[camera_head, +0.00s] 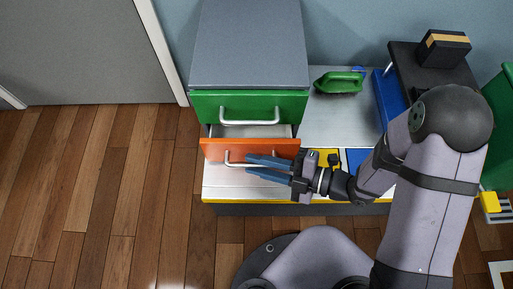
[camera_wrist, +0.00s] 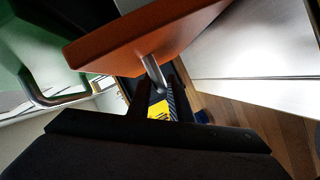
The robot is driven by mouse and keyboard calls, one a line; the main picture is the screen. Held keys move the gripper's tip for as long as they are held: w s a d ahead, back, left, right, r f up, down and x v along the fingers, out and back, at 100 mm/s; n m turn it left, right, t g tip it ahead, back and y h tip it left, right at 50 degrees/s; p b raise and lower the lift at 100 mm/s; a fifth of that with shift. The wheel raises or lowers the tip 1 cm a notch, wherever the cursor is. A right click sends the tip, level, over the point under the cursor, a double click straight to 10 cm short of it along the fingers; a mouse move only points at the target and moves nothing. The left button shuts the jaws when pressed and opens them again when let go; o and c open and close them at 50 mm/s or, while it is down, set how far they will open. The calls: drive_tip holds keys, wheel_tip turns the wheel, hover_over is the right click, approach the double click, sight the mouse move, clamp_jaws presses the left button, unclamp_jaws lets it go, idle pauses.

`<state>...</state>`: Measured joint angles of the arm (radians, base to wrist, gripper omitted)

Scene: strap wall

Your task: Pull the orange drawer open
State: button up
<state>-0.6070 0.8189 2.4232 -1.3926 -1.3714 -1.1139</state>
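The orange drawer (camera_head: 222,150) sits below the green drawer in a grey cabinet. It stands partly out, with a strip of its pale inside showing behind the orange front. Its silver bar handle (camera_head: 232,162) is partly hidden by my gripper. My gripper (camera_head: 246,164) comes in from the right, its two blue fingers apart, one above and one below the handle's right part. In the wrist view, the orange front (camera_wrist: 150,35) is at the top and the handle (camera_wrist: 152,70) runs down between my dark fingers (camera_wrist: 158,100). Whether a finger touches the bar is unclear.
The green drawer (camera_head: 209,106) above is shut, with its own silver handle (camera_head: 249,122). A green brush-like object (camera_head: 338,83) lies on the grey surface to the right. A black block (camera_head: 443,50) stands on a dark stand at back right. The wooden floor (camera_head: 110,200) at left is clear.

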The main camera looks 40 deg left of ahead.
drive_tip(key=p+v, duration=0.2)
drive_tip(key=v, duration=0.3)
drive_tip(key=shift+w+d+r, duration=0.1)
drive_tip(key=shift+w+d, duration=0.05)
drive_tip(key=shift+d, duration=0.1)
drive_tip(key=shift+w+d, duration=0.25)
drive_tip(key=shift+d, duration=0.35)
drive_tip(key=shift+r+p, duration=0.1)
drive_tip(key=shift+p, duration=0.2)
drive_tip(key=m+p, duration=0.3)
drive_tip(key=m, duration=0.9)
drive_tip(key=m+p, duration=0.2)
drive_tip(key=m, duration=1)
drive_tip(key=s+m+p, duration=0.1)
drive_tip(key=m+p, duration=0.2)
drive_tip(key=m, duration=0.9)
drive_tip(key=shift+a+p, duration=0.35)
drive_tip(key=shift+a, duration=0.05)
